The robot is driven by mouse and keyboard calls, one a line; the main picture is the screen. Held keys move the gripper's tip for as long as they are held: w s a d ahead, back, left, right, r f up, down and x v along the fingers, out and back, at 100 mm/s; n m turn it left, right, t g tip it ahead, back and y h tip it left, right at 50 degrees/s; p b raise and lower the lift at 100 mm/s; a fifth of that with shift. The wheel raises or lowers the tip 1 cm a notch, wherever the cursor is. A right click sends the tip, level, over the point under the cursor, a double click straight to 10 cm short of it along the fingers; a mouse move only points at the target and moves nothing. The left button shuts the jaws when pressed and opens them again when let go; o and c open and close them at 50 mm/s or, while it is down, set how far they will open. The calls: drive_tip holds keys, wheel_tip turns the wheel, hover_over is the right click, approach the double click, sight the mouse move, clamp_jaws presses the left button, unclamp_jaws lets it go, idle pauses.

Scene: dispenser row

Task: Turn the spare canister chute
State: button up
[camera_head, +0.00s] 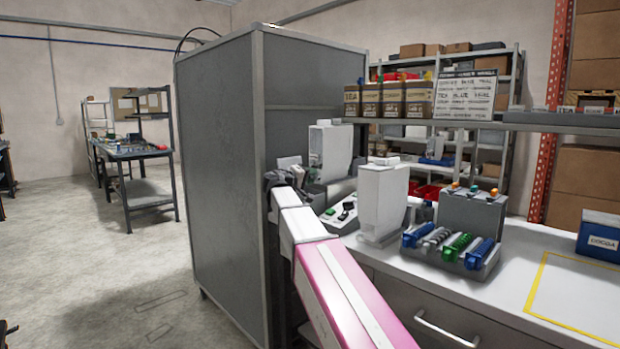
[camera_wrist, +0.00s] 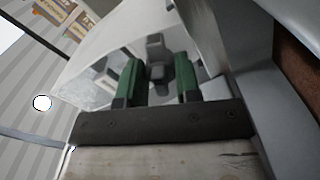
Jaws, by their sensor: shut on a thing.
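In the wrist view, my gripper (camera_wrist: 159,82) has its two green fingers closed around a small dark grey part (camera_wrist: 156,48), which looks like the chute. A pale canister body (camera_wrist: 110,60) surrounds it. In the head view, my arm reaches to the side of the tall grey cabinet; the fingertips and the held part cannot be made out there. A white canister unit (camera_head: 330,150) stands just right of my wrist, and another white canister unit (camera_head: 382,200) stands nearer on the counter. I cannot tell which one is the spare.
The tall grey cabinet (camera_head: 220,170) stands close left of my arm. A control box with buttons (camera_head: 342,214) sits between the units. A rack of blue, grey and green handles (camera_head: 455,250) and a blue cocoa box (camera_head: 600,238) are to the right. Yellow tape marks clear counter (camera_head: 575,290).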

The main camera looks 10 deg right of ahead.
drive_tip(key=o, duration=0.6)
drive_tip(key=v, duration=1.1)
drive_tip(key=shift+d, duration=0.1)
